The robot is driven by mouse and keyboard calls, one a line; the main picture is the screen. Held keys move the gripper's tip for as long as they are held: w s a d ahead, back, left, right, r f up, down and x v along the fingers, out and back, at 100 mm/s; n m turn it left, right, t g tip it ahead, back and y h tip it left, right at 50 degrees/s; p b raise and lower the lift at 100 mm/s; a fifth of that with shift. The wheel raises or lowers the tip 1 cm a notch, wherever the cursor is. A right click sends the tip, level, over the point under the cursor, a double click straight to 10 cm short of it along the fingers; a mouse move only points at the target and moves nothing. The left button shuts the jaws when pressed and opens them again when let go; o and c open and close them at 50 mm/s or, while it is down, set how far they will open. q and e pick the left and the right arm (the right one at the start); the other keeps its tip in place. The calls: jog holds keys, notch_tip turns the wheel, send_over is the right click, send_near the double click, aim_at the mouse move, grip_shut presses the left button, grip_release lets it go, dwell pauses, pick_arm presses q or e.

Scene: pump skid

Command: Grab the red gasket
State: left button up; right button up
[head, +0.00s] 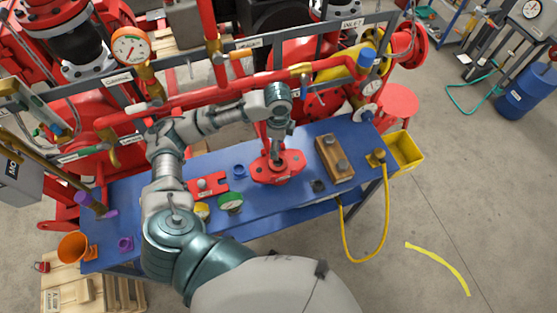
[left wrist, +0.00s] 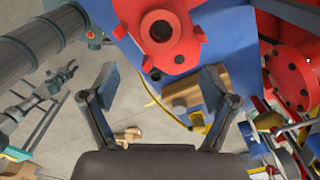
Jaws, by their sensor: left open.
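A red oval flange-like part with a raised hub (head: 291,166) sits on the blue bench in the head view. It also shows at the top of the left wrist view (left wrist: 181,50), with a round dark hole in its hub. I cannot tell for sure whether it is the red gasket; a flat red plate (head: 217,181) lies left of it. My left gripper (head: 277,150) is above the hub, partly hidden by its wrist; in the left wrist view its jaws (left wrist: 160,78) are apart and empty. A small jaw-like shape (left wrist: 64,75), perhaps my right gripper, shows at the left.
On the bench (head: 250,205) are a wooden block (head: 335,157), a green-rimmed gauge (head: 230,202) and a blue ring (head: 240,170). Red pipes (head: 185,97) run behind. A yellow bin (head: 406,152) and yellow hose (head: 385,215) are at the right end. Floor at right is mostly clear.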

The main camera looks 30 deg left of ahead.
pick_arm(q)
send_over(278, 162)
jog(key=f, duration=0.6)
jog(key=shift+w+d+f, duration=0.15)
jog(key=shift+w+d, duration=0.05)
jog(key=shift+d, duration=0.05)
jog(key=f, duration=0.5)
jog(key=shift+s+a+p, duration=0.25)
jog(key=shift+p, duration=0.15)
jog(key=shift+f, duration=0.3)
jog(key=shift+r, duration=0.1)
jog(key=c, duration=0.9)
